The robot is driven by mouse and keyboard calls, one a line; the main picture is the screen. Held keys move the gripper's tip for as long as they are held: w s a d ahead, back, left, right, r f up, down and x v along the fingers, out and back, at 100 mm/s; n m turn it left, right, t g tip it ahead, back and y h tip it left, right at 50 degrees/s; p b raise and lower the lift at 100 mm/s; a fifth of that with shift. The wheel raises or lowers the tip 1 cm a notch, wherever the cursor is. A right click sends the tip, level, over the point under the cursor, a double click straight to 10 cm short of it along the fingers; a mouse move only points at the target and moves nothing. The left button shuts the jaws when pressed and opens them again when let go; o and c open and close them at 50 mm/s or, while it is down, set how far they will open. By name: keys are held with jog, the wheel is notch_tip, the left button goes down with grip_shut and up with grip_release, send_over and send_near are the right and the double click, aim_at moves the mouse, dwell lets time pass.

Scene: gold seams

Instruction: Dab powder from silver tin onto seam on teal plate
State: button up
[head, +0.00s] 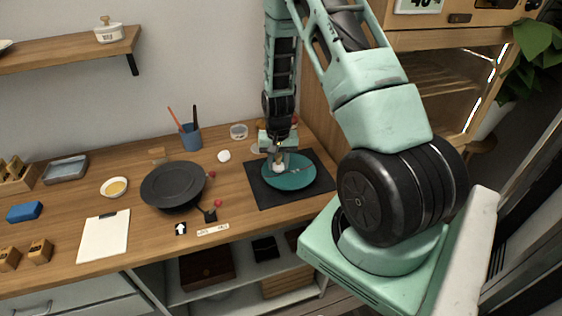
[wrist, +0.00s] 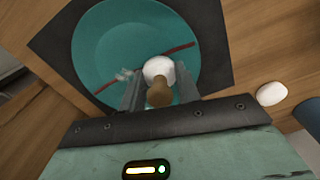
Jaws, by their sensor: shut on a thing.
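The teal plate (head: 290,181) lies on a dark mat, and it fills much of the wrist view (wrist: 95,50). A dark red seam (wrist: 178,51) crosses it, with a pale grey-white patch (wrist: 123,75) by the left finger. My gripper (head: 279,165) is over the plate, also in the wrist view (wrist: 159,90). It is shut on a dabber with a wooden handle (wrist: 159,96) and a round white pad (wrist: 157,68). The pad overlaps the seam; whether it touches cannot be told. A small round greyish container (head: 239,131) behind may be the silver tin.
The dark mat (head: 262,194) is at the counter's right, near a wooden cabinet. Left of it are a white rounded thing (head: 224,156), a blue cup with tools (head: 191,138), a black round pan-like thing (head: 173,185), a small bowl (head: 114,188) and a clipboard (head: 103,238).

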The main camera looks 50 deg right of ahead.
jog(key=shift+f+b, duration=0.65)
jog(key=shift+f, duration=0.25)
jog(key=shift+a, duration=0.1)
